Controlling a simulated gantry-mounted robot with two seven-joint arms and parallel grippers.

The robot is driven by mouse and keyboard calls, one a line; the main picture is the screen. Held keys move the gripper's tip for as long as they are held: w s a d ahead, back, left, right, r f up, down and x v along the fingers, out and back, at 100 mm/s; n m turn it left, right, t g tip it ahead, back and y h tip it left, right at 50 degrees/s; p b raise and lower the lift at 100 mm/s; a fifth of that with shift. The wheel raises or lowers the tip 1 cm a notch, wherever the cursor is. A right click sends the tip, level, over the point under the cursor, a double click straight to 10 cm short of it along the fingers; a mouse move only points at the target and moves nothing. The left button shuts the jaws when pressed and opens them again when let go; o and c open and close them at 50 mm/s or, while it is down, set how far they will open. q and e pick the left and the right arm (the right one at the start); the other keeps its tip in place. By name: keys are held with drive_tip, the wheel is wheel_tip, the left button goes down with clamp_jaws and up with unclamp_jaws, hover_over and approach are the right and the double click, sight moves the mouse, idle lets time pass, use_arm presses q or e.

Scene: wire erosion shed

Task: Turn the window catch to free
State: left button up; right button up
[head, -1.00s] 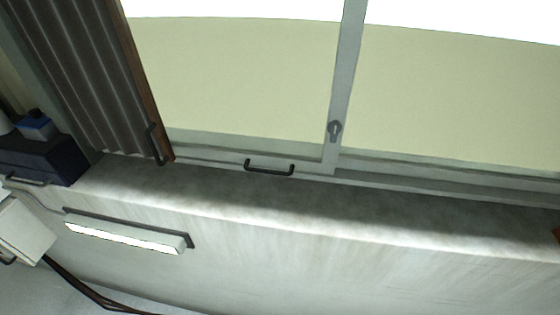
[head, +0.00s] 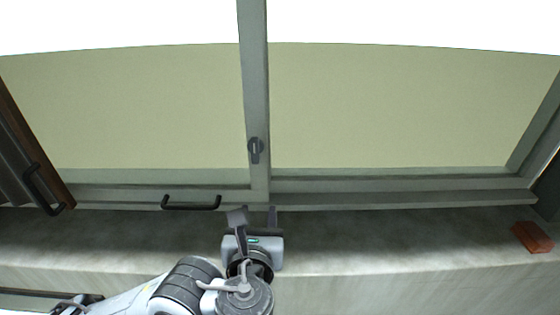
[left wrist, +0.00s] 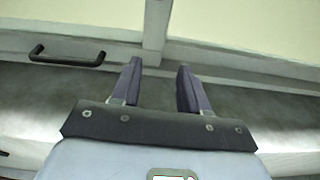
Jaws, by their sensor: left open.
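The window catch (head: 255,150) is a small dark lever on a round base, on the grey upright (head: 254,90) between the two panes in the head view. Its lever looks roughly upright, with its end hanging down. My left gripper (head: 254,217) is below the catch, in front of the sill, with its fingers apart and nothing between them. In the left wrist view the open fingers (left wrist: 157,85) point toward the foot of the upright, and the catch is out of view. My right gripper is not in view.
A black pull handle (head: 191,203) is on the lower window rail, left of my left gripper; it also shows in the left wrist view (left wrist: 67,58). A brown shutter with a handle (head: 42,190) stands at the left. A red brick-like block (head: 533,237) lies on the sill at the right.

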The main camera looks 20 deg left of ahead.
sight(254, 147)
use_arm(q)
wheel_tip(254, 147, up, 9)
drive_tip(key=a+t+y, duration=0.1)
drive_tip(key=t, duration=0.1)
drive_tip(key=shift+n, duration=0.3)
drive_tip(key=b+x, duration=0.1)
drive_tip(key=x, duration=1)
drive_tip(key=shift+b, duration=0.3)
drive_tip(key=c, duration=0.7)
